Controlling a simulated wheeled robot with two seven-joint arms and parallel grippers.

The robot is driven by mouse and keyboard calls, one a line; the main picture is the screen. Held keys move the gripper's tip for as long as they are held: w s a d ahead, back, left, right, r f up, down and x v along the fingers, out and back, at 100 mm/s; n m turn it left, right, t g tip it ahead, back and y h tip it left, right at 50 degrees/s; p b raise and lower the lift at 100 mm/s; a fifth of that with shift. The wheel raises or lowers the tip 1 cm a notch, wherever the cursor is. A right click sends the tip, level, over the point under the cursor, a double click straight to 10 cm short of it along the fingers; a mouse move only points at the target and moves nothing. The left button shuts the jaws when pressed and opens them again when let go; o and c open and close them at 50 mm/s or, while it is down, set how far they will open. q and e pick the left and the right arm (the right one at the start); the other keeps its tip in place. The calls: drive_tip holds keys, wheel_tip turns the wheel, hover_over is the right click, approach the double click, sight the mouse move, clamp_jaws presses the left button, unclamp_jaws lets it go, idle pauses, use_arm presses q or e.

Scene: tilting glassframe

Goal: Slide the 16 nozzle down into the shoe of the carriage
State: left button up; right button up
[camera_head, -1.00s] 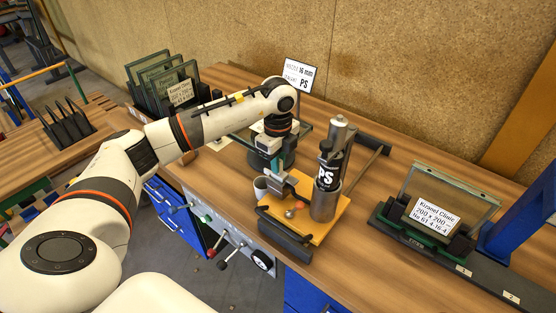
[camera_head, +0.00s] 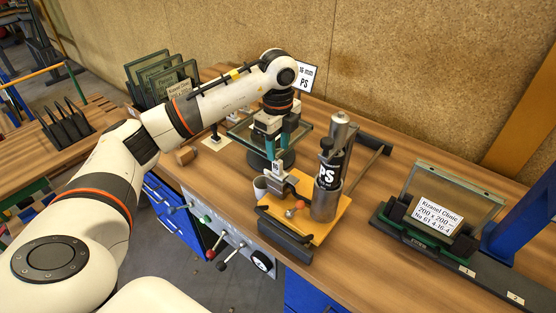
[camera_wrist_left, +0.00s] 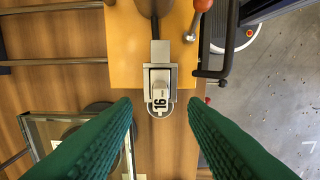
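The 16 nozzle (camera_wrist_left: 160,97), a pale piece with a "16" label, sits in the grey shoe (camera_wrist_left: 160,52) at the edge of the yellow carriage (camera_wrist_left: 128,45). How deep it sits I cannot tell. In the head view the nozzle's white label (camera_head: 276,167) shows at the shoe, below my left gripper (camera_head: 274,148). That gripper is open, with its green fingers apart and nothing between them. In the left wrist view its fingertips (camera_wrist_left: 160,110) spread to either side of the nozzle, clear of it. My right gripper is not in view.
A glass frame (camera_head: 245,128) lies behind. Another framed glass (camera_head: 445,205) stands at right. A sign (camera_head: 305,76) stands behind the arm.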

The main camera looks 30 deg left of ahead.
use_arm(q)
wheel_tip(320, 180, up, 6)
drive_tip(key=shift+r+b, duration=0.25)
drive_tip(key=shift+b, duration=0.05)
drive_tip(key=shift+f, duration=0.1)
idle(0.4)
